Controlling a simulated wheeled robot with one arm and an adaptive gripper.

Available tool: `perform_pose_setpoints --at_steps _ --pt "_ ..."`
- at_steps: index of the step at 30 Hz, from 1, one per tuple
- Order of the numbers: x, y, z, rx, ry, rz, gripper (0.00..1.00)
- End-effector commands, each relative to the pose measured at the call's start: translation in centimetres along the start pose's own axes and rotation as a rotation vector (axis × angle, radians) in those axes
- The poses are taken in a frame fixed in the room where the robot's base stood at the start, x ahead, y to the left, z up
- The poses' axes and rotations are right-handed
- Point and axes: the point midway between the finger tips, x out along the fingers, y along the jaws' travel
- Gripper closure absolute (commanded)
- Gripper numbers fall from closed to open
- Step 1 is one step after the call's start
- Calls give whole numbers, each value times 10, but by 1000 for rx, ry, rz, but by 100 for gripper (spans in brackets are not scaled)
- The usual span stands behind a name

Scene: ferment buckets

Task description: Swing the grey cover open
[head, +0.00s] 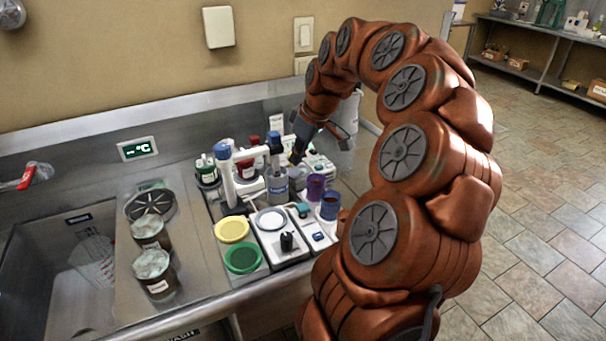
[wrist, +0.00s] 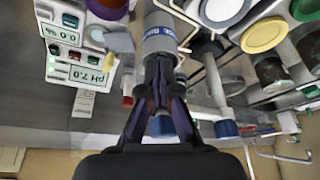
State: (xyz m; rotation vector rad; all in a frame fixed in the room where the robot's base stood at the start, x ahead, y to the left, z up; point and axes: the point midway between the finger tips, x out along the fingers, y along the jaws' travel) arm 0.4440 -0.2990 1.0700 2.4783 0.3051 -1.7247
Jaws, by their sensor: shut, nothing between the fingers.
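A grey cylindrical pot with a label (head: 278,190) stands among the gear on the counter. It also shows in the wrist view (wrist: 159,32), straight ahead of the fingertips. I cannot clearly make out which grey part is the cover or how far it stands open. My gripper (head: 297,157) is above and beside the pot, pointing down. In the wrist view my gripper (wrist: 160,65) has its dark fingers together at the near end of the grey pot, with nothing between them. Whether they touch it is unclear.
A white stand with a blue top (head: 228,175) rises left of the pot. Purple and blue cups (head: 316,187) are close on the right. Yellow (head: 232,230) and green (head: 243,259) discs lie in front. A sink (head: 75,265) is at the left.

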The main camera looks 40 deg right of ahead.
Motion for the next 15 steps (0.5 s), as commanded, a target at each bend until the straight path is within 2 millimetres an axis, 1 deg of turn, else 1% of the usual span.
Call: perform_pose_setpoints --at_steps 1,3,6,8,11,15 --pt "0 20 7 15 8 12 100" --pt "-1 36 14 21 16 24 100" --pt "-2 50 20 26 22 36 100" --pt "0 53 22 26 22 39 100" --pt "8 53 22 26 20 36 100" --pt "26 54 21 26 20 36 100"
